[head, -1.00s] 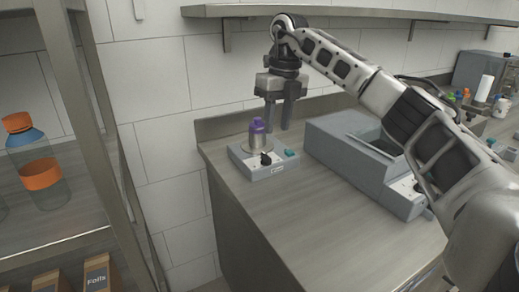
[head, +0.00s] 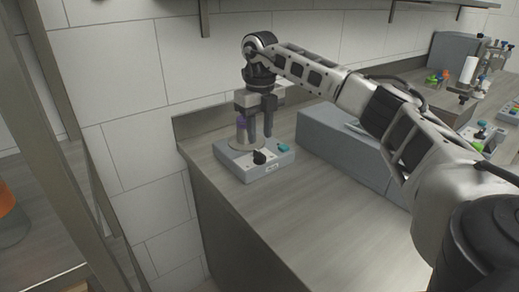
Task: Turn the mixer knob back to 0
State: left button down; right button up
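The mixer (head: 268,171) is a small grey box on the near left end of the counter. Its black knob (head: 260,157) is on the front top, with a teal button (head: 283,147) to its right. I cannot read the knob's setting. My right gripper (head: 259,138) points down just above and behind the knob, beside the vessel. Its fingers are apart with nothing visible between them. My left gripper is out of view.
A larger grey device (head: 343,150) stands right of the mixer, under my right arm. A metal shelf rack (head: 75,165) is at the left. The counter front (head: 300,225) is clear. Small coloured items and a white roll (head: 468,72) are at the far right.

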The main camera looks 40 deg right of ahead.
aim_at(260, 152)
jog(key=shift+f, duration=2.7)
grip_shut()
